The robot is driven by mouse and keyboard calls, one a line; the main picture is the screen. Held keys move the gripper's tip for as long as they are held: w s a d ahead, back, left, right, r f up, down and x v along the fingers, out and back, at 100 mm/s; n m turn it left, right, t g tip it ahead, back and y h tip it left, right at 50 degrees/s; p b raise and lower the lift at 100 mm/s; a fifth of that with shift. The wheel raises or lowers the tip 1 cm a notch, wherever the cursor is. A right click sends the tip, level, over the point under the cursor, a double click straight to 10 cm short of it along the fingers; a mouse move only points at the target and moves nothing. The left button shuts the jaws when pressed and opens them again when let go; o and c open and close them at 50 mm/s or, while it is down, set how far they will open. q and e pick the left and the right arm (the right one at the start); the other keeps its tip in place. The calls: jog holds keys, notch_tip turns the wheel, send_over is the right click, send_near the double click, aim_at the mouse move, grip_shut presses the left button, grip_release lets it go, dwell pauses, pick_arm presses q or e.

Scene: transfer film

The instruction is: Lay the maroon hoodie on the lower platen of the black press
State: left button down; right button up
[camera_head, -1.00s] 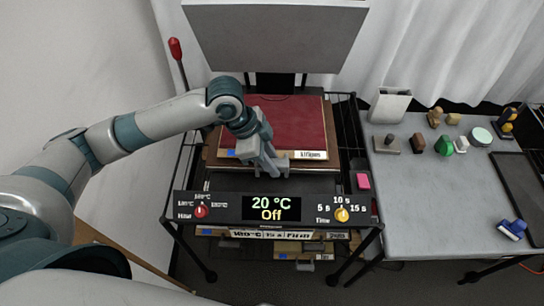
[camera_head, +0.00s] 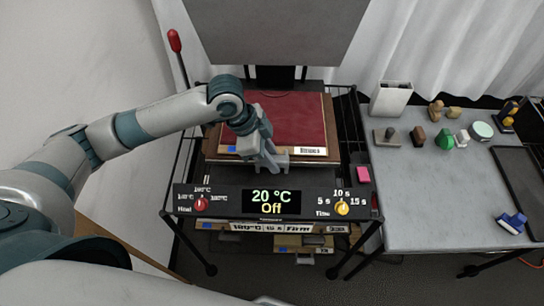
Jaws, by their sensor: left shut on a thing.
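The maroon hoodie (camera_head: 295,118) lies flat and folded on a brown board with a pale front edge and a small label. The board is over the lower platen (camera_head: 222,178) of the black press; whether it rests on it or hangs just above I cannot tell. My left gripper (camera_head: 268,162) is at the board's front edge, shut on the board there. The upper platen (camera_head: 275,40) is raised behind, grey and tilted. My right gripper is not in view.
The control panel (camera_head: 272,202) reads 20 °C and Off. A red-knobbed lever (camera_head: 175,42) stands at the left. The grey side table (camera_head: 430,200) holds several small blocks, a white container (camera_head: 391,99) and a blue-handled tool (camera_head: 511,223). A pink block (camera_head: 363,174) lies beside the press.

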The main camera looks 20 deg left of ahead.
pick_arm(q)
jog(key=shift+f, duration=0.35)
jog(key=c, duration=1.4)
grip_release()
jog(key=shift+a+r+b, duration=0.3)
jog(key=shift+r+b, duration=0.15)
jog(key=shift+r, duration=0.2)
jog(key=b+v, duration=0.4)
jog(key=v, duration=1.2)
jog(key=shift+d, duration=0.1)
